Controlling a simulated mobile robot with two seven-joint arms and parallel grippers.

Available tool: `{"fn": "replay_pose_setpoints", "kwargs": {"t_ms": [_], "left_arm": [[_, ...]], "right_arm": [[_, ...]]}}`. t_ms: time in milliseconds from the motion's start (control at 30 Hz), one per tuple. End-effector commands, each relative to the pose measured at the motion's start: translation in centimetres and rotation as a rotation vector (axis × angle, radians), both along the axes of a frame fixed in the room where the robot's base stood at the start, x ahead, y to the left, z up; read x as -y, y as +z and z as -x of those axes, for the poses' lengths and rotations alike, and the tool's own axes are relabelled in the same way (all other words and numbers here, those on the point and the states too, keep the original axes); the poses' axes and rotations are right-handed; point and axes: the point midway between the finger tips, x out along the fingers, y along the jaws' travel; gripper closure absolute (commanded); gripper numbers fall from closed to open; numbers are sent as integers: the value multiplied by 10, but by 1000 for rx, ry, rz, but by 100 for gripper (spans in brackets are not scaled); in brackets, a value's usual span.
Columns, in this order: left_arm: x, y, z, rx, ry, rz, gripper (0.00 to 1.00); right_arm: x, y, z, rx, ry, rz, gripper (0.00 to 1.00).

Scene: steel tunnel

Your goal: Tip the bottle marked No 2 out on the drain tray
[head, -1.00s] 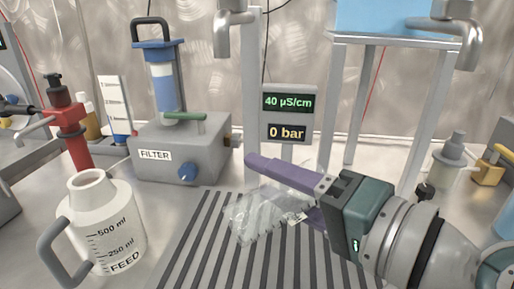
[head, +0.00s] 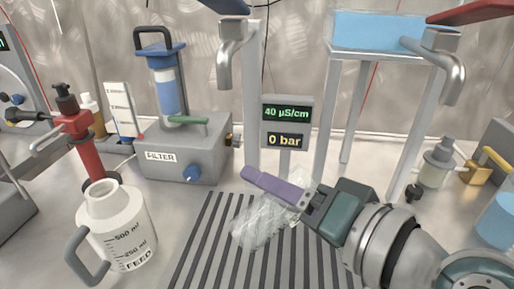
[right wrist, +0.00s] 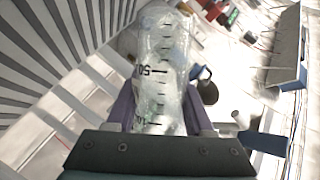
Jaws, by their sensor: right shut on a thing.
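A clear see-through bottle (head: 262,222) with black scale marks is in my right gripper (head: 278,196), over the drain tray (head: 208,225) with its dark and light slats. It is tilted, its far end towards the lower left in the head view. In the right wrist view the bottle (right wrist: 162,70) sits between the purple fingers, which are shut on it. A scale figure shows, but no No 2 mark can be read. Whether liquid is in it or leaving it, I cannot tell. My left gripper is not in view.
A white FEED jug (head: 117,228) stands left of the tray. A grey FILTER box (head: 185,150) and a display post (head: 286,127) reading 40 µS/cm and 0 bar stand behind. A tap (head: 230,55) hangs above. A blue tank (head: 375,30) is on a stand at the right.

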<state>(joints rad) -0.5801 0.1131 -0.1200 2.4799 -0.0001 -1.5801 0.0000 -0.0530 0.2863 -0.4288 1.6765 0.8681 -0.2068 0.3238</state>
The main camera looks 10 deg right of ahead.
Motion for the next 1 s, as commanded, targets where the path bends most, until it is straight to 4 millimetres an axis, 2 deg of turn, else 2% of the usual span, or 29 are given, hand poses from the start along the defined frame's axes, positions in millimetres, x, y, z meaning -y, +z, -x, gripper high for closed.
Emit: {"fn": "replay_pose_setpoints", "kwargs": {"t_ms": [33,600,1000], "left_arm": [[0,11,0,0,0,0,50],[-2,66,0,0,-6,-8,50],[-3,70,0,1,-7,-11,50]], "right_arm": [[0,7,0,4,-1,23,100],[4,14,-1,85,-2,340,100],[5,10,-1,100,-1,400,100]]}}
